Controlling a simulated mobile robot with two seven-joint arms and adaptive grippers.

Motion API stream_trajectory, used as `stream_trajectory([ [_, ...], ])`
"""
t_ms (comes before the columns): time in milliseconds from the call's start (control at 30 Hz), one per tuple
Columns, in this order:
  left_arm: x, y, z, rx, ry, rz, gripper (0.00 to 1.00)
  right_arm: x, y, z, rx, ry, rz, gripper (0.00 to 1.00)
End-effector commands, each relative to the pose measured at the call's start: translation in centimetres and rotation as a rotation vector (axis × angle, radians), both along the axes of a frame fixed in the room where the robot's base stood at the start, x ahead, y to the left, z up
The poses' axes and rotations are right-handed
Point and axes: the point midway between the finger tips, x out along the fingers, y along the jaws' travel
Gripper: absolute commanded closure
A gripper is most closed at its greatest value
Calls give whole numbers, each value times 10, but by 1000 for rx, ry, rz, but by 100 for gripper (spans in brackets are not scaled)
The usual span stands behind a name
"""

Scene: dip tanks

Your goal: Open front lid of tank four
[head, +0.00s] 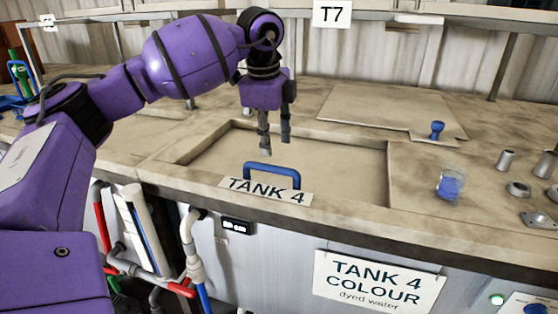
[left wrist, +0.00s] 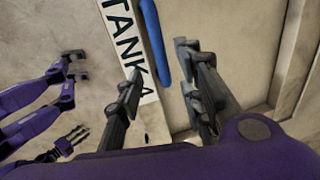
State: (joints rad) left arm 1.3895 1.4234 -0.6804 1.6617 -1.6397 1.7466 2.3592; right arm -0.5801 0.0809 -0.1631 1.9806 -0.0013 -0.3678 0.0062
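The front lid of tank four (head: 330,165) is a flat beige panel lying flush in its recess in the counter. A blue bar handle (head: 272,168) stands at its front edge, behind the white TANK 4 label (head: 265,190). My left gripper (head: 275,145) points down, open and empty, above the lid and just behind the handle in the head view. In the left wrist view, the handle (left wrist: 153,45) shows between the spread fingers (left wrist: 159,62); I cannot tell whether they touch it. What seems to be my right gripper (left wrist: 72,140) shows small, low at left.
Behind is another lid (head: 385,105) with a blue knob (head: 437,130). A beaker of blue stuff (head: 449,184) and metal parts (head: 518,188) stand on the right of the counter. A TANK 4 COLOUR sign (head: 375,283) hangs on the front. Pipes run below at left.

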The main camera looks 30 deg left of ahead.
Motion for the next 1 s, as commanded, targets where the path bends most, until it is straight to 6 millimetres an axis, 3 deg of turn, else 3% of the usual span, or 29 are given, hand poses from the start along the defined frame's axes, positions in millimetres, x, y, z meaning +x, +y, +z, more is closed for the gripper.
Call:
stream_trajectory([
  [500, 13, 2, -68, -6, -1, 6, 65, -1, 1, 2, 0, 4, 6, 60],
  [867, 15, 2, -76, -7, -3, 5, 65, 0, 4, 2, 8, 3, -3, 60],
  [1000, 15, 2, -75, -7, -3, 5, 81, 0, 4, 2, 8, 3, -3, 60],
])
